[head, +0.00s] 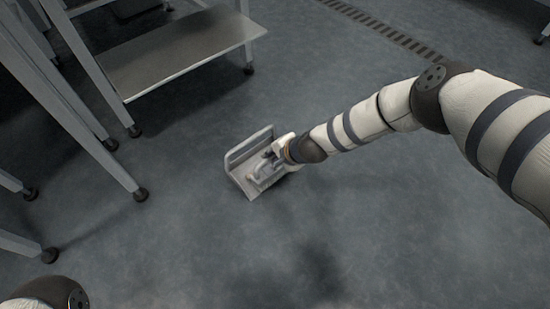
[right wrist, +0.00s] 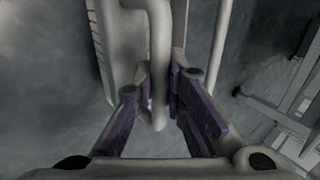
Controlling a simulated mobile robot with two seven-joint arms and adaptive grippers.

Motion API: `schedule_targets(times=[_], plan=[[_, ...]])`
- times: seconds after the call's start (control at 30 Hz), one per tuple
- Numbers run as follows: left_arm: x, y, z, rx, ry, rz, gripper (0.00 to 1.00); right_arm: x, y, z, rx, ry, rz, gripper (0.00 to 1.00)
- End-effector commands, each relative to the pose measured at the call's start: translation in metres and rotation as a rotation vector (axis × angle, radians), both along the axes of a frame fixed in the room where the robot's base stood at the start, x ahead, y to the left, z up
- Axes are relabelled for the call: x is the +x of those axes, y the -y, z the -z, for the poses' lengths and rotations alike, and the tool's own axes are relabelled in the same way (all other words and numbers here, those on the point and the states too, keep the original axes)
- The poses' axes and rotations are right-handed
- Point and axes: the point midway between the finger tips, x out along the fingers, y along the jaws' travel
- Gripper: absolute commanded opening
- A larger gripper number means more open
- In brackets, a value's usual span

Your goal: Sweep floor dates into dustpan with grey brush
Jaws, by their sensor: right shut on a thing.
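A pale grey dustpan (head: 236,158) with raised walls is on or just above the floor near the middle of the head view. My right gripper (head: 266,170) reaches over it from the right and is shut on its handle. In the right wrist view the purple-padded fingers (right wrist: 160,95) close on both sides of the pale grey handle (right wrist: 160,45). A ribbed pale edge of the dustpan (right wrist: 112,40) lies left of the handle. I cannot make out a separate grey brush or any dates. My left gripper is out of view.
A metal table with a low shelf (head: 185,55) stands at the upper left, and more table legs (head: 120,170) stand along the left. A floor drain grate (head: 385,28) runs at the upper right. The floor (head: 400,230) in front and to the right is clear.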

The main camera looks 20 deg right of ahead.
Motion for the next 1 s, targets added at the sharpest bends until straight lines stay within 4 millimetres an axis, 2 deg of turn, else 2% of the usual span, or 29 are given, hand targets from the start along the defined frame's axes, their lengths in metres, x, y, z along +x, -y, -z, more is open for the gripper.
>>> schedule_targets(times=[0.03,0.43,0.63,1.0], plan=[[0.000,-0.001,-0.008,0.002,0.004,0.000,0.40,-0.001,0.001,-0.012,0.001,0.004,0.001,0.00],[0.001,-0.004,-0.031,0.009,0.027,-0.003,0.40,-0.011,0.004,-0.045,-0.002,0.004,0.000,0.00],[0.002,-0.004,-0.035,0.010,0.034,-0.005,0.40,-0.013,0.005,-0.051,-0.001,0.003,-0.001,0.00],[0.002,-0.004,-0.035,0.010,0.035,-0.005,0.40,-0.014,0.005,-0.051,-0.001,0.001,0.000,0.00]])
